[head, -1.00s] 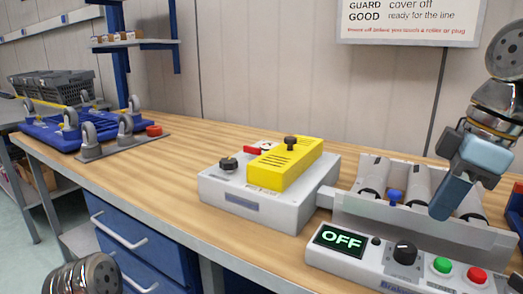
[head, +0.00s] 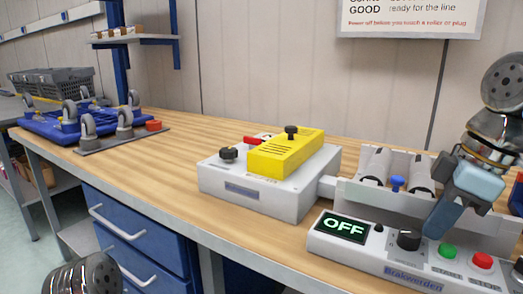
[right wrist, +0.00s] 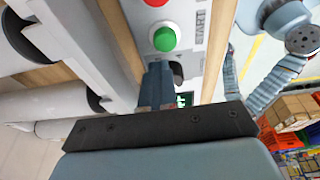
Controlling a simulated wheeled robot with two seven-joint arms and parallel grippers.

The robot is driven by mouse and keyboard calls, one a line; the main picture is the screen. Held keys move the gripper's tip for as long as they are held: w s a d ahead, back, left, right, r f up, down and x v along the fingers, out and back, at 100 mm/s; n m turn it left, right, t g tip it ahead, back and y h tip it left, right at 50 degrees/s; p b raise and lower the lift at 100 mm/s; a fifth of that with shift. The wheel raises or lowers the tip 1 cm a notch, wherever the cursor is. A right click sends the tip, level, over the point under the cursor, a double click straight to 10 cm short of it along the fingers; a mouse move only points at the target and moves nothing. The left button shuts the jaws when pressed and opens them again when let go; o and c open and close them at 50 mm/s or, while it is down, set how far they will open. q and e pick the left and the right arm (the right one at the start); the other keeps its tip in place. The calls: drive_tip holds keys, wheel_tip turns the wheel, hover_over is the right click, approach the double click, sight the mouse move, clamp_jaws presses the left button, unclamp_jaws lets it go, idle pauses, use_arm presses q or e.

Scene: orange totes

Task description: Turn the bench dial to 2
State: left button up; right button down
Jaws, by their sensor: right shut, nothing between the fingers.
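The bench panel in front has a black dial (head: 408,240) between a lit display (head: 343,227) reading OFF and the green button (head: 446,250). The dial's numbers are too small to read. My right gripper (head: 432,231) is shut and empty, its tips low over the panel just right of the dial. In the right wrist view my shut fingers (right wrist: 156,84) point at the panel beside the green button (right wrist: 164,39). A dark round part, likely the dial (right wrist: 178,73), is partly hidden behind them. My left gripper is out of view; only my left arm shows.
Rollers (head: 375,163) and a blue knob (head: 397,183) sit behind the panel. A red button (head: 482,260) is at its right. A white box (head: 300,195) with a yellow cover (head: 285,153) and another black knob (head: 228,154) stands left.

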drive_tip(key=shift+s+a+f, duration=0.1)
drive_tip(key=shift+s+f, duration=0.2)
drive_tip(key=shift+f, duration=0.25)
drive_tip(key=shift+s+a, duration=0.35)
drive_tip(key=shift+s, duration=0.15)
drive_tip(key=shift+s+a+p, duration=0.1)
drive_tip(key=shift+p, duration=0.3)
drive_tip(key=shift+a+r, duration=0.1)
drive_tip(key=shift+r, duration=0.2)
drive_tip(key=shift+s, duration=0.3)
drive_tip(key=shift+p+v, duration=1.05)
drive_tip(key=shift+p, duration=0.15)
drive_tip(key=shift+w+r, duration=0.2)
drive_tip(key=shift+r, duration=0.2)
wheel_tip(320, 180, up, 3)
drive_tip(key=shift+r, duration=0.1)
